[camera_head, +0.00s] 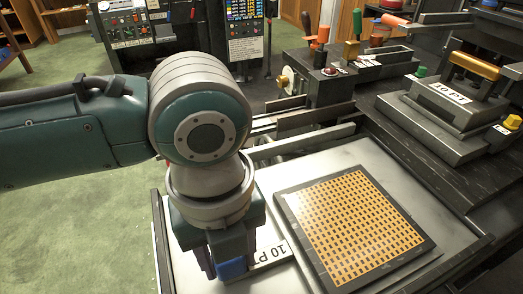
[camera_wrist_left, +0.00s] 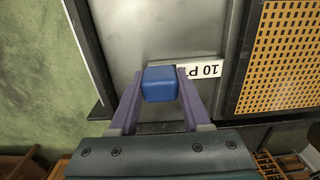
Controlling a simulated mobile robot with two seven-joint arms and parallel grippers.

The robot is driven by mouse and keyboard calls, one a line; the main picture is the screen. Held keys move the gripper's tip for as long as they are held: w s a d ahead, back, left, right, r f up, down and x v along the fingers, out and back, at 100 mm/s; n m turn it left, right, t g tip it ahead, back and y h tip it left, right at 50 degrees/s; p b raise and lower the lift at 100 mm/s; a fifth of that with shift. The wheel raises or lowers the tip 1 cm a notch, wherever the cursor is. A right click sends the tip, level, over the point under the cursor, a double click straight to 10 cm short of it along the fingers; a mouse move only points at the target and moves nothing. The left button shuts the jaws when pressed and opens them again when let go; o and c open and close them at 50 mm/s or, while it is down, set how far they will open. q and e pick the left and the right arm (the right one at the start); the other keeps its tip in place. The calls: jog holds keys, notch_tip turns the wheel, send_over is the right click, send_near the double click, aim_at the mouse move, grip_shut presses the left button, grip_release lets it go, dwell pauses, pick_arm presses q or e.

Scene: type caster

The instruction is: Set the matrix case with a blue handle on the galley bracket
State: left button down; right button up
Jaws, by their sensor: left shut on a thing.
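A dark square matrix case (camera_head: 427,243) with an orange grid lies flat on a pale metal tray (camera_head: 345,158); its grid also shows in the left wrist view (camera_wrist_left: 285,60). A blue handle (camera_head: 232,268) is at the case's left, by a white "10 PT" label (camera_head: 272,254). My left gripper (camera_head: 228,262) is shut on the blue handle, with a finger on each side of it in the left wrist view (camera_wrist_left: 160,88). I cannot tell how the handle joins the case. I cannot single out the galley bracket. My right gripper is not in view.
Metal bars (camera_head: 315,120) and colored levers are behind the tray. Green floor (camera_head: 80,240) lies open at left.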

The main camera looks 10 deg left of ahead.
pick_arm(q)
jog(key=shift+c, duration=1.8)
grip_release()
jog(key=shift+r, duration=0.15)
notch_tip(320, 180, up, 12)
jog(key=p, duration=0.2)
jog(key=s+d+f+n+t+h, duration=0.2)
jog(key=s+d+n+h, duration=0.25)
jog(key=n, duration=0.65)
jog(key=s+a+f+n+y, duration=0.1)
jog(key=s+a+n+y, duration=0.1)
jog(key=a+n, duration=0.5)
jog(key=s+a+f+n+t+y, duration=0.1)
jog(key=s+a+n+y, duration=0.1)
jog(key=s+a+n, duration=0.2)
jog(key=a+n, duration=0.2)
jog(key=n, duration=0.2)
jog(key=shift+s+a+f+n+t, duration=0.25)
jog(key=shift+a+f+n+t, duration=0.05)
jog(key=shift+a+f+n, duration=0.1)
